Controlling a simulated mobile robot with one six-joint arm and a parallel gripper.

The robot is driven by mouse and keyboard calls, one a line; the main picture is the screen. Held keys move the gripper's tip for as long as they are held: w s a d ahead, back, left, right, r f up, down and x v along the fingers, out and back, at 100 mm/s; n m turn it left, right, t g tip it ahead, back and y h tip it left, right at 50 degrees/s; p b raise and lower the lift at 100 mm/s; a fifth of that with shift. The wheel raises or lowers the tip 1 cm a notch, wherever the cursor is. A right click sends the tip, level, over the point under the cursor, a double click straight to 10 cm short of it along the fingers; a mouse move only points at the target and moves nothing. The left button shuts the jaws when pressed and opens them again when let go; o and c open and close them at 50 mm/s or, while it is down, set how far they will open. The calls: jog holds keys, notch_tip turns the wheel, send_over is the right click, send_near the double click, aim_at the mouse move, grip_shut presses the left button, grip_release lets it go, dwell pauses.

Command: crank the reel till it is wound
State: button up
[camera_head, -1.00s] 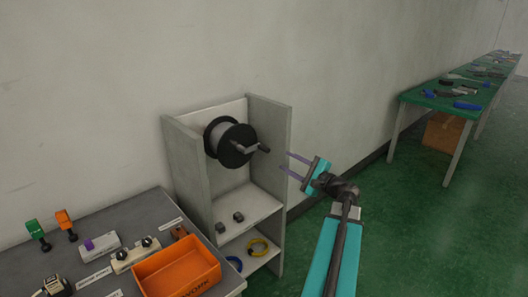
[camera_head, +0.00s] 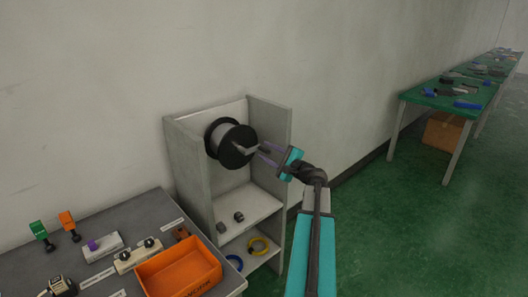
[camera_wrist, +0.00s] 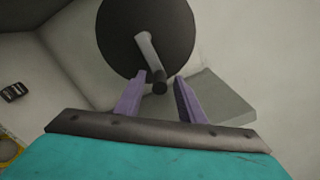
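The reel (camera_head: 230,142) is a black-flanged drum with a grey core, mounted in the upper part of an open grey cabinet. It also shows in the wrist view (camera_wrist: 120,30). A grey crank arm (camera_wrist: 147,48) runs from its hub to a dark handle knob (camera_wrist: 159,87). My gripper (camera_head: 262,152) is at the reel's front right. Its two purple fingers (camera_wrist: 160,78) are apart, with the knob between their tips. I see a gap on the right side of the knob; contact on the left side is unclear.
The cabinet (camera_head: 188,170) has side walls close to my gripper. Two small dark blocks (camera_head: 230,221) lie on its shelf, with yellow (camera_head: 258,246) and blue (camera_head: 235,262) rings below. A bench with an orange bin (camera_head: 180,272) stands at left.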

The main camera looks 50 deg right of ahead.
jog(key=shift+w, duration=0.6)
grip_shut()
jog(key=shift+a+f, duration=0.1)
jog(key=shift+a, duration=0.25)
jog(key=shift+d, duration=0.2)
jog(key=shift+w+a, duration=0.1)
